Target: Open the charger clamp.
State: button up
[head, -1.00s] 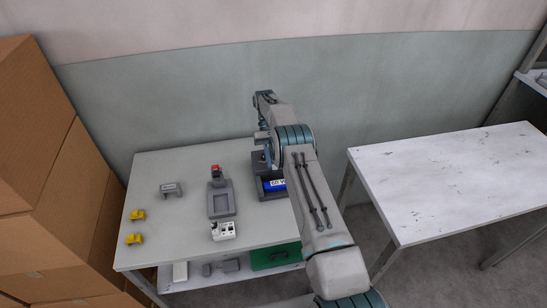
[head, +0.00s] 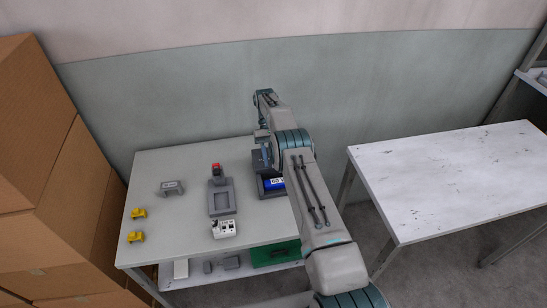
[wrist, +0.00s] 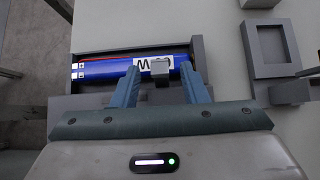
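The charger is a dark grey cradle (wrist: 197,50) holding a blue battery (wrist: 105,70) with a white label. In the head view the cradle (head: 259,166) stands at the table's right side, partly hidden by my arm, and the battery's label (head: 276,183) shows. A small grey block (wrist: 160,68), apparently the clamp's tab, lies over the battery's label in the wrist view. My gripper (wrist: 160,76) is open, with one finger on each side of this block and a visible gap at both sides. Whether the clamp is latched cannot be told.
On the table (head: 165,158) are a grey fixture (head: 221,200) with a red-topped part (head: 215,168), a white block (head: 223,229), a grey bracket (head: 172,187) and yellow clips (head: 138,213). A green bin (head: 275,253) is below. A bare white table (head: 450,175) stands right; cardboard boxes (head: 40,130) stand left.

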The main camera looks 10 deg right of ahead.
jog(key=shift+r, duration=0.1)
notch_tip(320, 180, up, 4)
jog(key=p, duration=0.3)
jog(key=shift+r, duration=0.15)
jog(key=s+d+r+b, duration=0.3)
jog(key=s+d+r, duration=0.3)
jog(key=d, duration=0.4)
jog(key=shift+r+b, duration=0.25)
jog(key=shift+b, duration=0.1)
